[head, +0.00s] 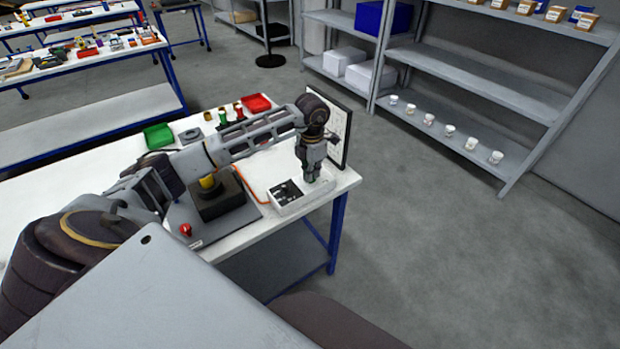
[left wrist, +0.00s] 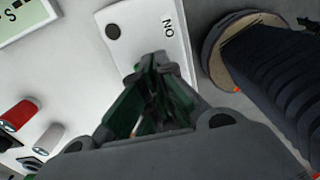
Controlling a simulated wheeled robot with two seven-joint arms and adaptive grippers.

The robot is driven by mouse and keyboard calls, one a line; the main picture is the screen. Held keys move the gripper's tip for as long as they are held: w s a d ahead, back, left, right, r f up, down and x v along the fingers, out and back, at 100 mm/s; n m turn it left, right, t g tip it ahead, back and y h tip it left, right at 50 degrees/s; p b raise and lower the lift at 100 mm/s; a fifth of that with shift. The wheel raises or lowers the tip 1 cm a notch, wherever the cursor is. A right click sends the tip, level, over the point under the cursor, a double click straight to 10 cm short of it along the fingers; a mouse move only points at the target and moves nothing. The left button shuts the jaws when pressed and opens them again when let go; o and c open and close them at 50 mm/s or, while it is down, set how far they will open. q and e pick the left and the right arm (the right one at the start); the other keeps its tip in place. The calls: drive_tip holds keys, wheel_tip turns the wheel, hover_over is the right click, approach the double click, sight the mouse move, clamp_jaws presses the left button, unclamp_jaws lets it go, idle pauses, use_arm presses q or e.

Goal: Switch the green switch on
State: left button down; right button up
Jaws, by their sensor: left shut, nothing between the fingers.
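In the head view my left gripper (head: 312,178) points down, fingers together, over the right end of a white switch box (head: 287,206) with a dark panel. The box is near the table's right end. In the left wrist view the closed fingertips (left wrist: 157,62) are over the white plate (left wrist: 130,15), beside the printed letters "ON", which appear upside down. A black round spot lies on that plate, left of the fingers. I cannot make out the green switch; the fingers cover part of the plate. Contact cannot be told. My right gripper is not in view.
A black block with a yellow top (head: 222,195) stands left of the box, with a red knob (head: 186,230) nearby. A green bin (head: 158,136) and a red bin (head: 256,103) sit farther back. A board (head: 340,130) stands upright behind the gripper.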

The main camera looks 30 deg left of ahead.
use_arm(q)
drive_tip(key=shift+f+b, duration=0.3)
drive_tip(key=shift+f, duration=0.1)
idle(0.6)
drive_tip(key=shift+r, duration=0.1)
drive_tip(key=shift+a+r+p, duration=0.1)
drive_tip(key=shift+r+p, duration=0.35)
drive_tip(key=shift+r, duration=0.15)
drive_tip(key=shift+r+p, duration=1.5)
drive_tip(key=shift+r, duration=1.35)
